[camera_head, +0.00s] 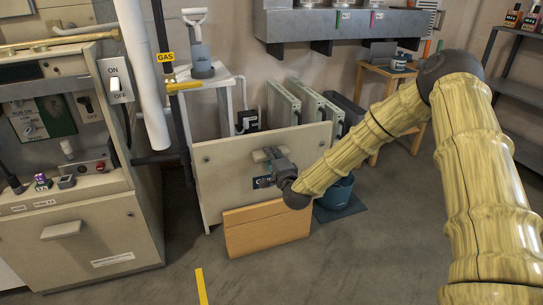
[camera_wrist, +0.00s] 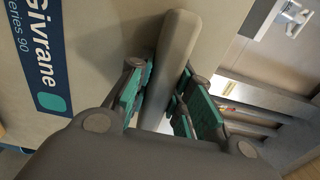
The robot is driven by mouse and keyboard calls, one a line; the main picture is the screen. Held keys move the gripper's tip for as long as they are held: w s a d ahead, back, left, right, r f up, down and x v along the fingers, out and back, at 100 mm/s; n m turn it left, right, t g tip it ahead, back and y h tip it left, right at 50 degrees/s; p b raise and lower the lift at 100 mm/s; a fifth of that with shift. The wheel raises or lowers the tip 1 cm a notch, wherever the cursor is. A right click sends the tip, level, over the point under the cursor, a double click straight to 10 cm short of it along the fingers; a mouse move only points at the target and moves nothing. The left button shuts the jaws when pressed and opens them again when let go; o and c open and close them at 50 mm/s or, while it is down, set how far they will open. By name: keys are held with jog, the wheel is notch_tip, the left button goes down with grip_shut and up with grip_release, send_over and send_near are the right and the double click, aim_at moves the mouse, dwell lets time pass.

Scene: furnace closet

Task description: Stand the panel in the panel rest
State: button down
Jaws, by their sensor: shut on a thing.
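The panel (camera_head: 225,170) is a broad beige sheet with a bar handle and a dark label, standing about upright in the middle of the head view. In the wrist view the panel (camera_wrist: 100,35) shows its blue "Givrane" label beside the handle (camera_wrist: 172,55). My gripper (camera_head: 276,164) is shut on the handle. Its teal-padded fingers (camera_wrist: 163,90) lie on both sides of the bar. A wooden piece (camera_head: 268,230), probably the panel rest, stands on the floor before the panel's lower edge. It hides part of that edge, so I cannot tell whether the panel sits in it.
The furnace (camera_head: 85,225) with its switches stands at left, its front open at the top. A gas pipe (camera_head: 171,75) and a white pipe (camera_head: 145,75) run down beside it. A blue bucket (camera_head: 337,192) is right of the panel.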

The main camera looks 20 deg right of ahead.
jog(key=shift+f, duration=0.35)
jog(key=c, duration=1.2)
grip_release()
jog(key=shift+o, duration=1.4)
jog(key=shift+f, duration=0.2)
jog(key=o, duration=0.9)
jog(key=shift+s+r, duration=0.1)
jog(key=shift+s+d+p, duration=0.15)
jog(key=shift+s+p, duration=0.55)
jog(key=shift+s, duration=3.5)
jog(key=shift+s+d+p, duration=0.15)
jog(key=shift+s+p, duration=0.5)
jog(key=shift+s, duration=3.55)
